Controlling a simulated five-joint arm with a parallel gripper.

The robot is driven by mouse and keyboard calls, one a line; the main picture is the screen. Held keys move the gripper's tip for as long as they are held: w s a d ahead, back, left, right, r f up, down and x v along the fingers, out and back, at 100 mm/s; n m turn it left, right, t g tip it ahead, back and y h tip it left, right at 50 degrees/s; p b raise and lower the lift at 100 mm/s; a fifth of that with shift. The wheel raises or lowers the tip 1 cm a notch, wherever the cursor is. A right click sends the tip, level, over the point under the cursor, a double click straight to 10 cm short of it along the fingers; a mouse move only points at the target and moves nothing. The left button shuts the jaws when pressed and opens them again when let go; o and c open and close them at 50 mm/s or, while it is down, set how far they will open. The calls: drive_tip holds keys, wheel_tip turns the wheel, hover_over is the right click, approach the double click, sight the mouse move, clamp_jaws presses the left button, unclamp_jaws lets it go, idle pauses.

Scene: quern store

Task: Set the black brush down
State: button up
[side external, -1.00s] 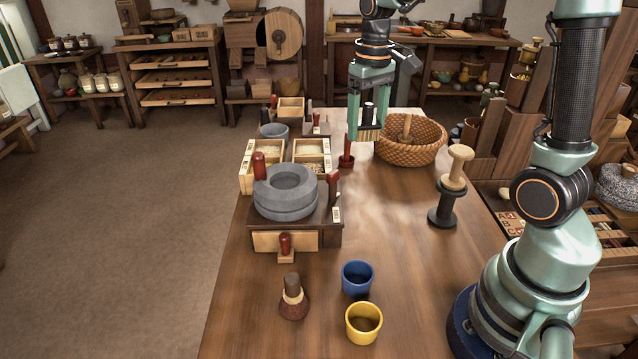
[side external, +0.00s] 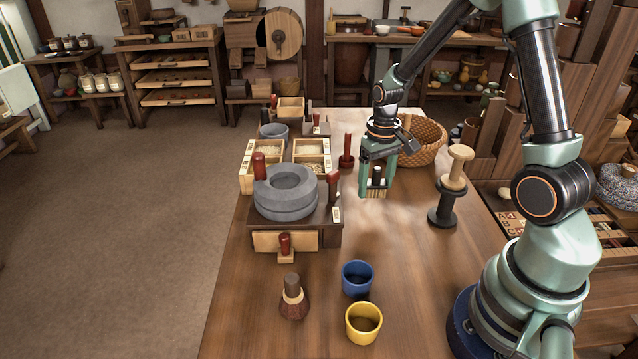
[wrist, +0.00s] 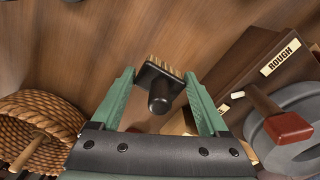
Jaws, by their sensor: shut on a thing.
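My gripper (side external: 376,190) is shut on the black brush (side external: 377,182), whose dark handle points up between the fingers and whose pale bristles face down. In the wrist view the brush (wrist: 160,102) shows its black knob, black block and tan bristles between the two green fingers of my gripper (wrist: 158,75). The brush is over the wooden table (side external: 400,290), to the right of the stone quern (side external: 286,190). I cannot tell whether the bristles touch the table.
A wicker basket (side external: 424,145) stands just behind my gripper. A wood-and-black spool-shaped stand (side external: 448,190) is to the right. A blue cup (side external: 357,278), a yellow cup (side external: 363,323) and a brown brush (side external: 293,298) stand in front. The table between gripper and cups is clear.

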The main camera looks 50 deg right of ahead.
sight(374, 197)
drive_tip(key=shift+f, duration=2.2)
drive_tip(key=shift+f, duration=0.15)
drive_tip(key=o, duration=1.2)
drive_tip(key=shift+o, duration=0.2)
